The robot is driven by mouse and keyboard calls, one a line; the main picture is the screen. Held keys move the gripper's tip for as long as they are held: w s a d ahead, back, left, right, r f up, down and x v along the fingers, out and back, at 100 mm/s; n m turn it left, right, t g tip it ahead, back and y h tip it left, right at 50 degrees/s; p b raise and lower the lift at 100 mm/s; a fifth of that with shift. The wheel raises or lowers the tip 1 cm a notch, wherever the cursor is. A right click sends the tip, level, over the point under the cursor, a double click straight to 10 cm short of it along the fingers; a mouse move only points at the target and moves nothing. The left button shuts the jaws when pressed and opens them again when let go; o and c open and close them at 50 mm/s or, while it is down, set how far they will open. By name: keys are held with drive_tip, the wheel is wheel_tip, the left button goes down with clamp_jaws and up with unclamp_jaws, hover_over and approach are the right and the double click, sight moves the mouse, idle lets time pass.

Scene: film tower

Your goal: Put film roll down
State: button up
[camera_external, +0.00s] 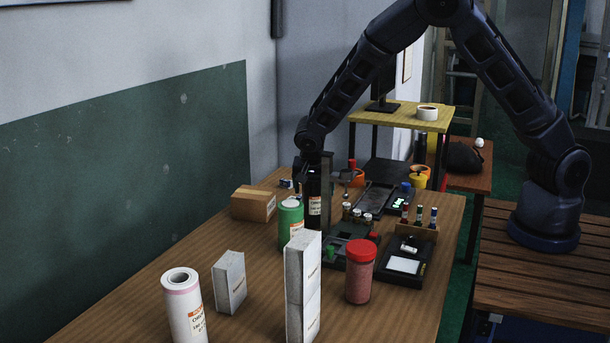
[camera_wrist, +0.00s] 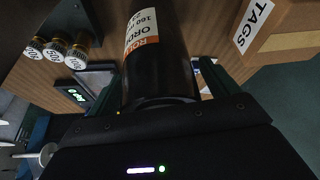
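A black film roll (camera_external: 314,203) with a white and orange label stands upright at the far part of the wooden table. In the wrist view the roll (camera_wrist: 160,50) sits between my two fingers, its label facing the camera. My gripper (camera_external: 322,176) reaches it from above and appears shut on it, with a finger along each side. A white roll with a pink rim (camera_external: 183,306) stands at the near left.
A cardboard box (camera_external: 254,204) is left of my gripper; its TAGS label shows in the wrist view (camera_wrist: 255,25). Several small bottles (camera_external: 358,214) and black trays (camera_external: 402,266) are to the right. A red-lidded jar (camera_external: 360,272) and tall white boxes (camera_external: 303,290) stand nearer.

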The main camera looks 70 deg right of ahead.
drive_tip(key=v, duration=1.2)
drive_tip(key=s+d+r+n+y, duration=0.3)
drive_tip(key=s+d+r, duration=0.1)
drive_tip(key=s+r, duration=0.55)
drive_tip(key=s+d+r+n+t, duration=0.1)
drive_tip(key=s+r+n, duration=0.3)
drive_tip(key=s, duration=0.7)
drive_tip(key=s+d+r+n+t, duration=0.1)
drive_tip(key=s+r+n, duration=0.3)
drive_tip(key=s, duration=0.6)
drive_tip(key=s+d+r+n+t+y, duration=0.1)
drive_tip(key=s+r+n, duration=0.3)
drive_tip(key=s, duration=0.7)
drive_tip(key=shift+s+d+r, duration=0.3)
drive_tip(key=shift+r, duration=0.4)
drive_tip(key=shift+o, duration=0.3)
